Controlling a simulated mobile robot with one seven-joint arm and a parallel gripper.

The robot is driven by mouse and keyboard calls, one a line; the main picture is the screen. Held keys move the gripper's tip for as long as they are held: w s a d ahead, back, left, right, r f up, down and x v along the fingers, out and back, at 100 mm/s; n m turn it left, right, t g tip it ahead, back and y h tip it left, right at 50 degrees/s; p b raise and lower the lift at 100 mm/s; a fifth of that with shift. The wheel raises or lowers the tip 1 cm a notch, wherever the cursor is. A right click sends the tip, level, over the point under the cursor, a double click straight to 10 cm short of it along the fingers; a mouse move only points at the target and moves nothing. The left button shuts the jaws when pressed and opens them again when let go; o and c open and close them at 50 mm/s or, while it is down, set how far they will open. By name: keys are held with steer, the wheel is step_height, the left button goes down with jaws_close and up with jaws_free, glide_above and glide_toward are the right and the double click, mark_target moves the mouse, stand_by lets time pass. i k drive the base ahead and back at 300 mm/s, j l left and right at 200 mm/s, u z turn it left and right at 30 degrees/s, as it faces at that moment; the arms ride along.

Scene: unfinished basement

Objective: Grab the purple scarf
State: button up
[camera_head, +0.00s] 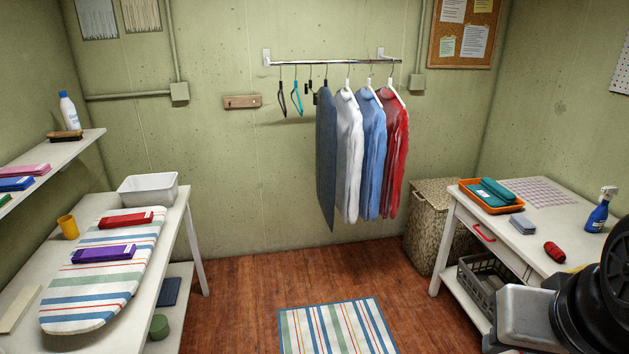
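The purple scarf (104,253) looks like a folded, flat purple bundle with a pale label or band. It lies on the striped ironing board (86,301) on the left table. A similar red folded bundle (126,220) lies just behind it on the same board, apart from it. Part of my own arm shows in the lower right corner, in front of the right table. My gripper's fingers are not in view, so I cannot see whether they are open or shut.
A white bin (147,188) and a yellow cup (68,227) stand near the board. A left wall shelf (60,160) holds more folded bundles and a bottle. Clothes hang from a rail (340,62). The right table (545,225) holds an orange tray. A striped rug (337,327) lies on open floor.

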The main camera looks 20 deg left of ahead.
mark_target(123, 252)
steer(key=i+j+u, duration=0.15)
steer(key=i+u, duration=0.55)
steer(key=i, duration=0.15)
steer(key=i+l+u, duration=0.1)
steer(key=i+u, duration=0.6)
steer(key=i+l+u, duration=0.1)
steer(key=i+u, duration=0.3)
steer(key=i+l+u, duration=0.2)
steer(key=i+u, duration=0.15)
steer(key=i, duration=0.15)
steer(key=i+u, duration=0.25)
steer(key=u, duration=0.2)
steer(key=i+u, duration=0.3)
steer(key=u, duration=0.2)
steer(key=i+l+u, duration=0.1)
steer(key=i+u, duration=0.15)
steer(key=u, duration=0.2)
